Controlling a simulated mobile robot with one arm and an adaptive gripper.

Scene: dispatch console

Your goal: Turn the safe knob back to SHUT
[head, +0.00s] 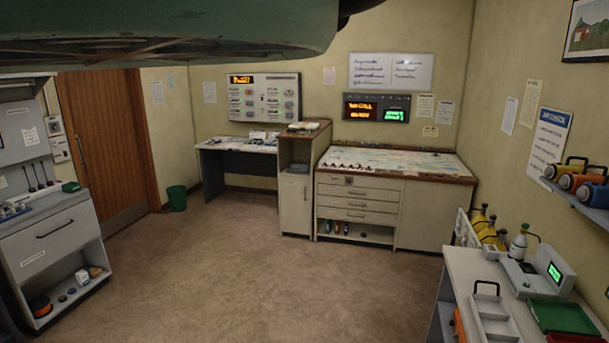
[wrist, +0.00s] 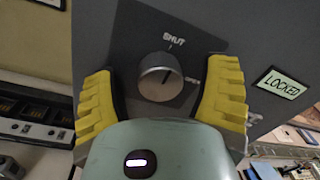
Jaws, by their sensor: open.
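The safe knob (wrist: 158,77) is a round silver-grey knob on a dark grey panel (wrist: 105,30), seen in the wrist view. The word SHUT is printed above it with a small tick, and OPEN to its right. A dark line on the knob's face is short, and I cannot tell its exact direction. My gripper (wrist: 163,68) has its yellow fingers spread wide, one on each side of the knob, with clear gaps to it. The right finger partly covers the OPEN lettering. The head view shows neither the knob nor the gripper.
A LOCKED label (wrist: 282,84) is on the panel at right. In the head view, a map desk (head: 390,162) and side desk (head: 240,146) stand at the back, and a white bench (head: 480,270) at right. The middle floor (head: 240,270) is clear. My own green part fills the top.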

